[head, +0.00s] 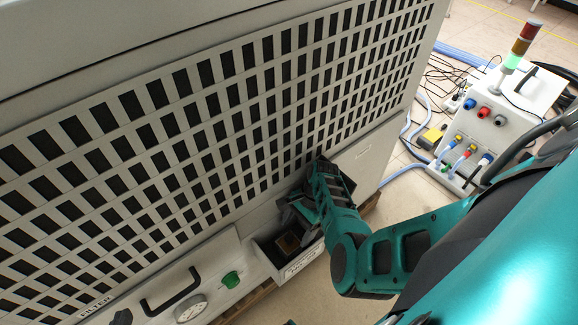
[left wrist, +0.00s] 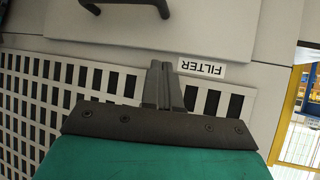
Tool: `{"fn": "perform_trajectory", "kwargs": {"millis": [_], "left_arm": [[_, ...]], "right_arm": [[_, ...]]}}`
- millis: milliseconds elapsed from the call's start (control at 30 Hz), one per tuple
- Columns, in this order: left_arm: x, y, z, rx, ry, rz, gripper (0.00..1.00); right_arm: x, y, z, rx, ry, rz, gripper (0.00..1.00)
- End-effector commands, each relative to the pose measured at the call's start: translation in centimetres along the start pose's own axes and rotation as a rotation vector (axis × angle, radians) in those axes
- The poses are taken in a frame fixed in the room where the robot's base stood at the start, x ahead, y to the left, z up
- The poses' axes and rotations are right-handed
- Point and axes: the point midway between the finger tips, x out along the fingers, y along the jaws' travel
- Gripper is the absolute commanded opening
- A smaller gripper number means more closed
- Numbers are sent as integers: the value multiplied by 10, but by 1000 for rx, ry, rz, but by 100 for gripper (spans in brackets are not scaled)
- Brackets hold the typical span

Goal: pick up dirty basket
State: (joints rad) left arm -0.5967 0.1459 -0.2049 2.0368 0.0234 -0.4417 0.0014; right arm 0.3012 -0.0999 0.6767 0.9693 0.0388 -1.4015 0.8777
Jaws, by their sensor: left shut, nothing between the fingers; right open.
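A small open-topped grey basket (head: 300,263) with a label on its front juts out low on the machine in the head view. A brownish piece (head: 289,243) shows inside it. The label is too small to read, and part of the basket is hidden by my right arm. My right gripper (head: 294,212) is open over the back of the basket; whether it touches the basket is unclear. My left gripper (left wrist: 165,72) is shut and empty in the left wrist view, in front of the grille beside the FILTER label (left wrist: 202,69).
The machine's grille wall (head: 210,130) fills much of the head view. A white unit with a signal tower (head: 521,47), hoses and cables stands at the right.

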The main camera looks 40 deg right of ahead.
Motion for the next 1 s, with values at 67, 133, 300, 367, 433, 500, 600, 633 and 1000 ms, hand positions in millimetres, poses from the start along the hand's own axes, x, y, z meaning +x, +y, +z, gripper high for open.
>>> {"fn": "perform_trajectory", "kwargs": {"millis": [67,133,300,367,433,500,600,633,1000], "left_arm": [[5,1,7,1,-3,3,0],[9,2,13,1,-4,8,0],[20,4,29,1,-10,15,0],[23,4,31,2,-4,17,0],[27,4,35,3,0,17,0],[29,3,36,3,1,16,0],[29,3,36,4,2,16,0],[29,3,36,3,3,16,0],[28,3,36,3,3,15,0]], "right_arm": [[11,0,-1,0,-1,1,74],[20,0,-1,0,-2,2,74],[43,0,-2,0,-2,0,74],[51,0,-1,-1,-2,0,74],[56,0,-1,-1,-2,0,74],[59,0,-1,-1,-1,0,74],[59,0,0,0,0,0,74],[59,0,0,0,0,1,74],[58,0,0,0,-1,1,52]]}}
